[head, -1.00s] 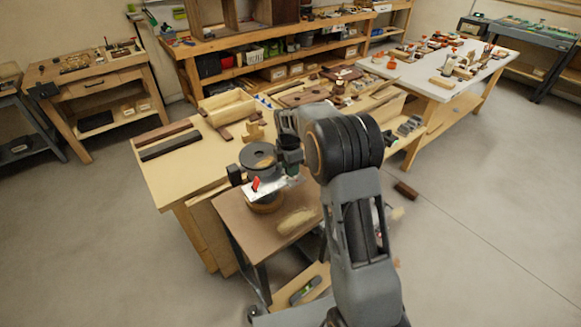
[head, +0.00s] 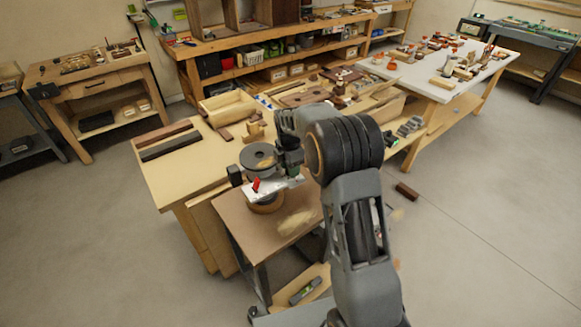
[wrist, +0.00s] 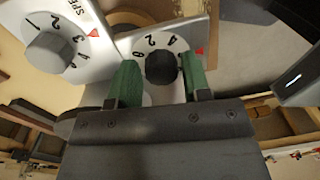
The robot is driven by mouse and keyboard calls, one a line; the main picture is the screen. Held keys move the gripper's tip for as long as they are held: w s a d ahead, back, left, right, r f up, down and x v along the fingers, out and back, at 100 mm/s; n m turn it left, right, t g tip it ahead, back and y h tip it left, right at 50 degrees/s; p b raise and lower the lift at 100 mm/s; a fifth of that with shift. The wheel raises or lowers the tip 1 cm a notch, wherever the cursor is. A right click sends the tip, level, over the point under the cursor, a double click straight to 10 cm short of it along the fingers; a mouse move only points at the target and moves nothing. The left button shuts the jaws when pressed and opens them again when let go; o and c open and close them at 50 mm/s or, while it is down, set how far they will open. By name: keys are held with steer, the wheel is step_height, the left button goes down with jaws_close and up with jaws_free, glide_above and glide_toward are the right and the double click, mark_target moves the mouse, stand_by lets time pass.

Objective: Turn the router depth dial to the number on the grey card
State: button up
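In the wrist view the depth dial is a black round knob (wrist: 161,67) on a pale plate with printed numerals and a red mark at its upper right. Numerals such as 2 and 4 show above the knob; others are partly hidden.
A dark part with a lit strip (wrist: 295,80) is close at right. A workbench (head: 172,178) with wood pieces stands behind the stand. Open floor lies to the right.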

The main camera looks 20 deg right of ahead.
step_height(320, 180, up, 14)
steer(key=shift+w+a+b, duration=0.15)
steer(key=shift+w+b, duration=0.1)
steer(key=shift+b, duration=0.05)
stand_by(0.3)
steer(key=shift+f, duration=0.1)
steer(key=m, duration=1.1)
glide_above(292, 181)
step_height(292, 181, down, 4)
steer(key=s+r+m+t, duration=0.1)
steer(key=s+m+t, duration=0.3)
steer(key=s+m, duration=0.6)
steer(key=shift+s+r+t, duration=0.3)
steer(key=shift+s+r, duration=0.1)
steer(key=shift+s, duration=5.95)
